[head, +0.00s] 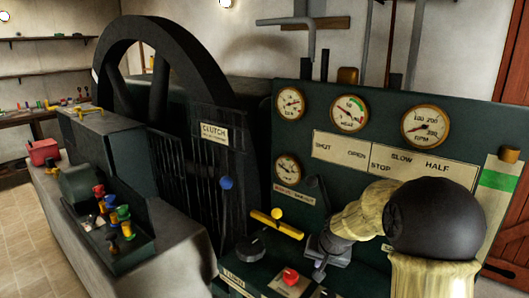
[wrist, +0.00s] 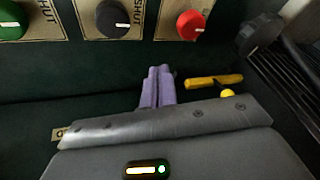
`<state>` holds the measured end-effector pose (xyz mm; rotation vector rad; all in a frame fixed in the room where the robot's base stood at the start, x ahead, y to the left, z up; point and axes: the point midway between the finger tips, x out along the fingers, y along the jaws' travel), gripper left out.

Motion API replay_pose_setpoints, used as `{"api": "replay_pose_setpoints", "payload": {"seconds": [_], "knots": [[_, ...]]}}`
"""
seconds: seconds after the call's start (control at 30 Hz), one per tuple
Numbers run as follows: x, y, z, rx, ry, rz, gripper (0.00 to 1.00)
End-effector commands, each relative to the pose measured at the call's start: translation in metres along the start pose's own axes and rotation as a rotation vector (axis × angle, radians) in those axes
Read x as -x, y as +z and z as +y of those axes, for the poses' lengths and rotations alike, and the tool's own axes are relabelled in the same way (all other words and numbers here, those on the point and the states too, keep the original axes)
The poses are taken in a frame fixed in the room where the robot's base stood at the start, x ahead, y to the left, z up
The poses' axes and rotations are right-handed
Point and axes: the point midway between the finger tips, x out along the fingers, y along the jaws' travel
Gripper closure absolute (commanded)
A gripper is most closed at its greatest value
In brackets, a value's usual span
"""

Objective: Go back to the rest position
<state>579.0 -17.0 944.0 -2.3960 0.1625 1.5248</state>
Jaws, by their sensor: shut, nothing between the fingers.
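My gripper (wrist: 157,86) shows in the wrist view as two purple fingers pressed together, with nothing between them. In the head view my gripper (head: 320,268) hangs low in front of the dark green control panel (head: 345,190), at the end of my arm on the right. It is close above the lower desk part of the panel. I cannot tell from these views whether the fingertips touch anything. A yellow bar handle (head: 277,224) stands just left of it and also shows in the wrist view (wrist: 213,81).
A red knob (head: 290,276) and a black knob (head: 250,248) sit near my gripper; the wrist view shows green (wrist: 12,22), black (wrist: 113,18) and red (wrist: 190,25) knobs. A blue-balled lever (head: 226,183) and a large flywheel (head: 165,55) stand left. Round gauges (head: 425,124) line the panel.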

Motion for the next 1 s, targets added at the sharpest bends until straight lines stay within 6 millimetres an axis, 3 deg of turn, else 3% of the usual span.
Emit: {"api": "replay_pose_setpoints", "payload": {"seconds": [0.1,0.3,0.63,1.0], "knots": [[0.027,0.051,0.005,0.090,0.037,-0.048,1.00],[0.059,0.124,0.021,0.198,0.076,-0.119,1.00],[0.092,0.210,0.043,0.305,0.096,-0.203,1.00],[0.144,0.186,0.033,0.305,0.096,-0.205,1.00]]}}
